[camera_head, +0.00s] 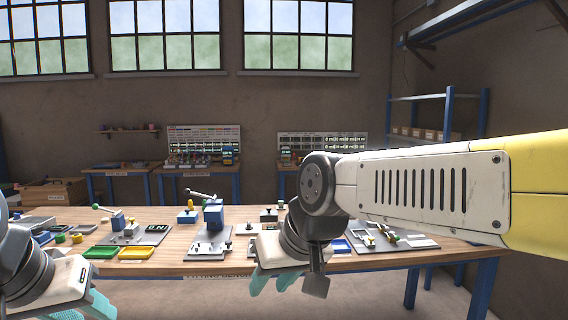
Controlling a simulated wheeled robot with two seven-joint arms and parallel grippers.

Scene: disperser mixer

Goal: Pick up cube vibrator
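Several small blue devices stand on the wooden workbench (190,268). One is a taller blue device with a grey lever (213,213) on a light plate near the middle. A smaller blue block with a yellow top (187,216) is left of it, and a blue device with a green-tipped lever (118,221) is farther left. I cannot tell which one is the cube vibrator. My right gripper (273,284) is over the bench's front edge, its teal fingers apart and apparently empty. My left gripper (84,308) is low at the left, partly cut off by the frame.
A green tray (101,252) and a yellow tray (137,253) lie near the bench's front left. Metal parts on a grey plate (385,240) lie at the right. My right arm hides part of the bench. Tables, a pegboard (204,139) and shelving (449,125) are behind.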

